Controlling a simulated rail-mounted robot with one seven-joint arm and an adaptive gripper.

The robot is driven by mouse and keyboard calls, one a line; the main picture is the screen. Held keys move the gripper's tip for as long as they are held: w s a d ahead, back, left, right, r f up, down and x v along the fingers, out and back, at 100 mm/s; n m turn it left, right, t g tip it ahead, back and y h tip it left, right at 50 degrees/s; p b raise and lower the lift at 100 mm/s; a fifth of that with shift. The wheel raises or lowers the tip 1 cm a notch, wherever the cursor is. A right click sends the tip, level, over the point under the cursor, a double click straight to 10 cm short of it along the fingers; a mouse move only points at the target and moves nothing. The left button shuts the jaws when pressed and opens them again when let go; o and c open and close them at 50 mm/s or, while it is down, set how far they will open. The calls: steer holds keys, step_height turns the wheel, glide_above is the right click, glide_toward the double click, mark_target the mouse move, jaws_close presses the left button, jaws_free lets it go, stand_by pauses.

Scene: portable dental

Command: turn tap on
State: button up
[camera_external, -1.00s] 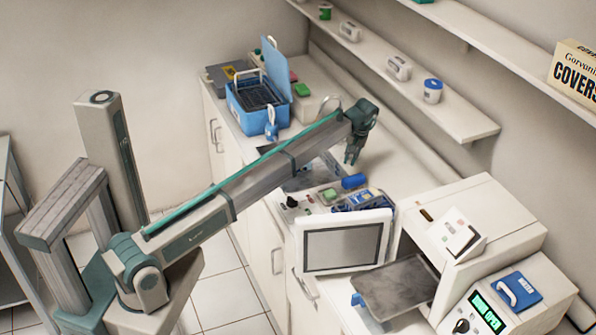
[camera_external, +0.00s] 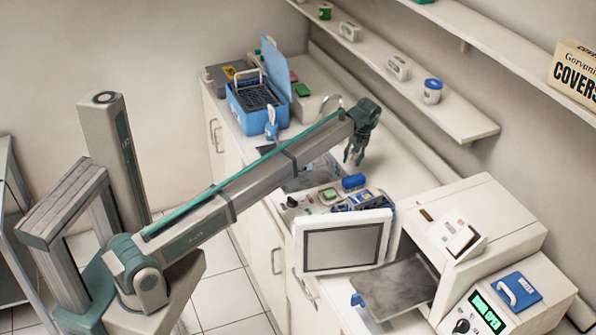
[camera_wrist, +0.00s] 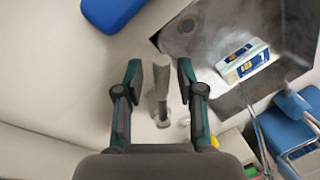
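In the wrist view, a grey metal post, which looks like part of the tap (camera_wrist: 161,82), stands between the two fingers of my gripper (camera_wrist: 160,80). The fingers are apart, one on each side of the post, with visible gaps to it. A round base shows at the post's lower end. In the external view, my gripper (camera_external: 355,154) points down over the counter beside the sink (camera_external: 306,180). The post cannot be made out there. A pale curved spout or handle (camera_external: 331,104) shows behind my arm; I cannot tell whether it belongs to the tap.
The dark sink (camera_wrist: 285,32) holds a white and blue packet (camera_wrist: 243,62). A blue item (camera_wrist: 112,12) lies on the counter at upper left in the wrist view. A blue open case (camera_external: 248,110) stands beyond my arm. A monitor (camera_external: 342,249) stands nearer the camera.

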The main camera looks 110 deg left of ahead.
step_height(320, 180, up, 12)
steer(key=w, duration=0.2)
steer(key=shift+w, duration=0.15)
stand_by(0.4)
steer(key=shift+f, duration=0.1)
